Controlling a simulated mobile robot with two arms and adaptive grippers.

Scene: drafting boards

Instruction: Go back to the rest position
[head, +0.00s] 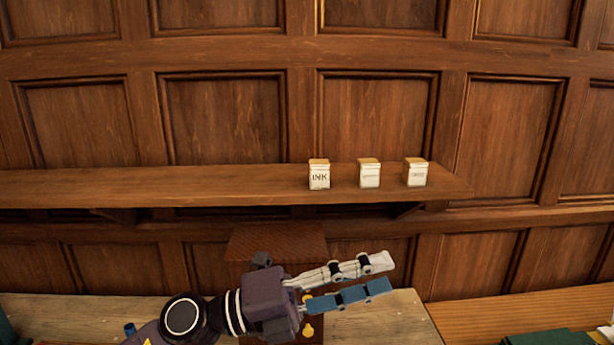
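My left gripper (379,275) reaches in from the lower left over a wooden surface, with its fingers pointing right. One finger is light grey and the other is blue. The fingers are apart with nothing seen between their tips, so it is open and empty. It is below the wall shelf and apart from the jars on it. My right gripper is not in the head view.
A reddish-brown wooden box (275,243) stands behind my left gripper. Wooden boards (520,322) lie below, with green items (550,338) at lower right.

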